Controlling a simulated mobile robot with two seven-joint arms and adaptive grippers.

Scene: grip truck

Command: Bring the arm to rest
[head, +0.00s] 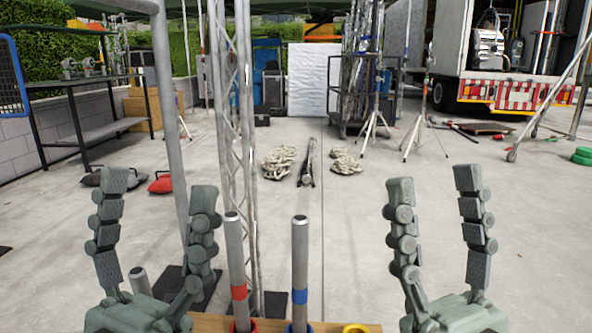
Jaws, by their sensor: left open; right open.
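My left gripper (158,205) is at the lower left of the head view, its fingers spread apart and pointing up, with nothing between them. My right gripper (439,210) is at the lower right, also open and empty. Between the two grippers, a grey tube with a red band (238,270) and a grey tube with a blue band (300,270) stand upright at a wooden board (210,323). Both grippers are apart from these tubes. The lower parts of the grippers and board are cut off by the bottom edge.
A yellow ring (356,329) lies on the board's right part. A metal truss (236,130) and pole rise close by my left gripper. A truck (500,88) stands at the back right. The middle-right floor is clear.

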